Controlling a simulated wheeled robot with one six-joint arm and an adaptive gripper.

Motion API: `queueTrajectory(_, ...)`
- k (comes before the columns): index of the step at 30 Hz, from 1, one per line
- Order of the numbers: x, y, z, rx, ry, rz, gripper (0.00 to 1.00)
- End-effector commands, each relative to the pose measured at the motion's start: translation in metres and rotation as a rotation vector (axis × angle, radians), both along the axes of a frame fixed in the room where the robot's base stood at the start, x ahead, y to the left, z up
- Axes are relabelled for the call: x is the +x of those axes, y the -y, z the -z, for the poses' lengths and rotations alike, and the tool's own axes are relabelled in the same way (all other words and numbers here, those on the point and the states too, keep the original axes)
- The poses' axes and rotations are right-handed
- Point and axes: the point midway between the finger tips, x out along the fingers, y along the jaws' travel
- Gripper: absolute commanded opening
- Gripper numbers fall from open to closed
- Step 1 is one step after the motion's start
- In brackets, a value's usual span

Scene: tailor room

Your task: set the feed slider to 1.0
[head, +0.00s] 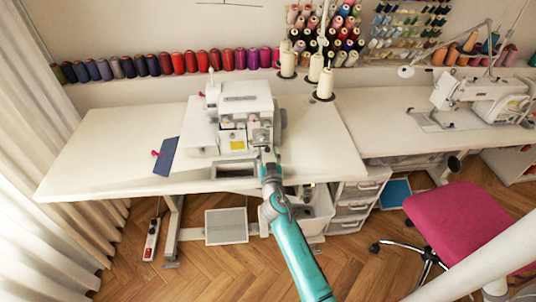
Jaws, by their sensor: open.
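The white overlock sewing machine (243,105) stands on the white table. It has a yellow label on its front. My gripper (266,151) is at the machine's lower right front, small in the picture, with my teal arm reaching up to it from below. It is open. I cannot tell whether it touches the machine. The feed slider cannot be made out; it is too small or hidden behind the gripper, and its setting cannot be read.
The white table (105,150) is clear at the left, apart from a blue piece (166,157) with a pink item at its edge. Thread cones (325,84) stand behind the machine. A second sewing machine (485,98) and a pink chair (460,222) are at the right.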

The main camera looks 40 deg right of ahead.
Motion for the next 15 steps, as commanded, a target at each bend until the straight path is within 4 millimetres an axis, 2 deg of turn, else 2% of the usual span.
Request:
queueTrajectory(2, -0.0001, -0.0001, 0.0000, 0.000, 0.000, 0.000, 0.47)
queueTrajectory(3, -0.0002, -0.0001, 0.0000, 0.000, 0.000, 0.000, 0.42)
queueTrajectory(8, -0.0002, 0.0000, 0.0000, 0.000, 0.000, 0.000, 0.02)
queueTrajectory(15, 0.0001, -0.0007, 0.0000, 0.000, 0.000, 0.000, 0.00)
